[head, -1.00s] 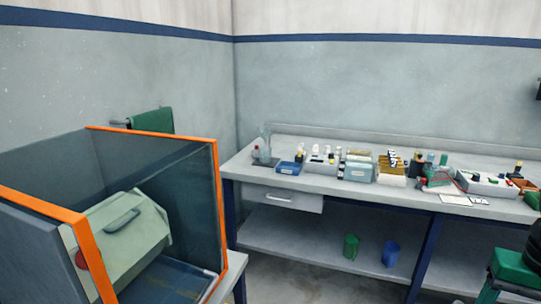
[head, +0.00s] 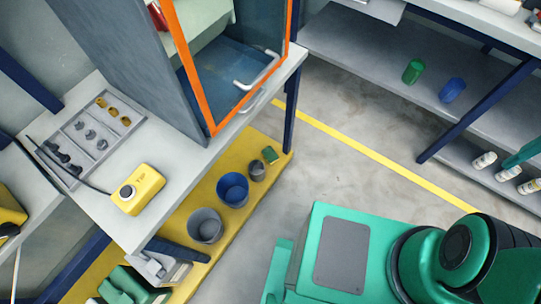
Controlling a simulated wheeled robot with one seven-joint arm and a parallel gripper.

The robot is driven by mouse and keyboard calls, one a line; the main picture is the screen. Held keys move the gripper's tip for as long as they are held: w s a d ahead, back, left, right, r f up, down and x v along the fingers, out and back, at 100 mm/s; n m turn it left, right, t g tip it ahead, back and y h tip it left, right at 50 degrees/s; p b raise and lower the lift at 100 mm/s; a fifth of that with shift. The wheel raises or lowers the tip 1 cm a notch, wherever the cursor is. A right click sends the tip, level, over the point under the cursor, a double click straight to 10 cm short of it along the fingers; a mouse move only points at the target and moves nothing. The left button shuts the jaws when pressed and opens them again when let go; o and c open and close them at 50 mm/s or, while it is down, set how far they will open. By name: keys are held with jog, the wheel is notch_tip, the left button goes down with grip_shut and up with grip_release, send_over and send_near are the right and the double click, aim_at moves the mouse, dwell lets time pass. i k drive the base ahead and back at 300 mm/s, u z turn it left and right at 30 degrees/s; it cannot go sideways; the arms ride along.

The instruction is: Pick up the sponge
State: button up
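A small green block (head: 270,154), which may be the sponge, lies at the far end of the yellow lower shelf (head: 225,222) under the table. It is too small to tell its texture. It sits just beyond a small dark grey cup (head: 257,171) and near the shelf's end by the dark blue table leg. My gripper is not in view; only part of my own body and arm shows at the lower right.
A blue bucket (head: 232,190) and a grey bucket (head: 205,226) share the yellow shelf. Above are a white tabletop (head: 190,168), a yellow device (head: 138,190) and an orange-framed cabinet (head: 190,70). Green (head: 413,71) and blue (head: 452,90) cups stand on another shelf. Open floor (head: 340,165) lies between.

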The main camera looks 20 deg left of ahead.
aim_at(269, 154)
jog(key=k, duration=1.3)
jog(key=z, duration=0.05)
jog(key=i, duration=1.75)
jog(key=u, duration=0.65)
